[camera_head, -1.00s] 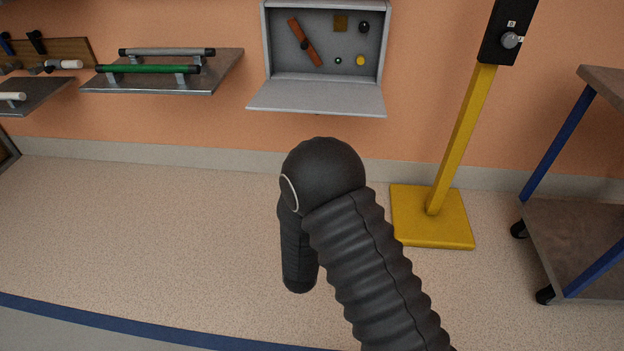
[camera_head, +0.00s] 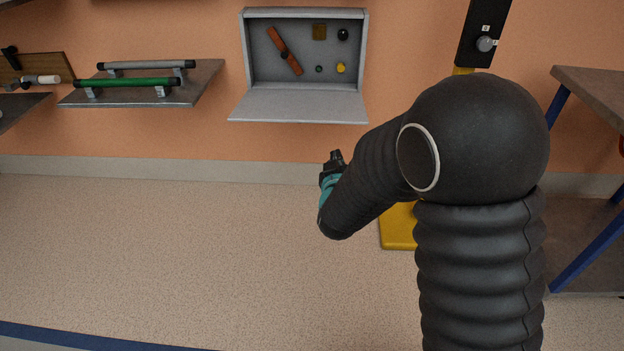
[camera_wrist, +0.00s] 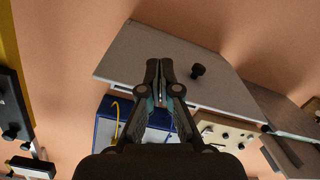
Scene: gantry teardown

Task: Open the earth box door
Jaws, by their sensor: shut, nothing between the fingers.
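A grey wall box (camera_head: 246,50), which appears to be the earth box, stands open in the head view. Its door (camera_head: 300,106) is a flap folded down and out from the lower edge. Inside are an orange-brown lever (camera_head: 285,52), a brown square and several small round parts. My gripper (camera_head: 334,163) shows only partly, below and to the right of the flap and apart from it in the picture. In the wrist view my gripper (camera_wrist: 160,74) is shut and empty, in front of a grey panel (camera_wrist: 145,48) with a black knob (camera_wrist: 198,71). I cannot tell whether it touches the panel.
Shelves with a green bar (camera_head: 125,83) and a grey bar are at left. A yellow stand (camera_head: 397,232) with a black switch box (camera_head: 483,35) and a trolley (camera_head: 590,90) are at right. The wrist view shows a blue box (camera_wrist: 104,125). Floor at lower left is clear.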

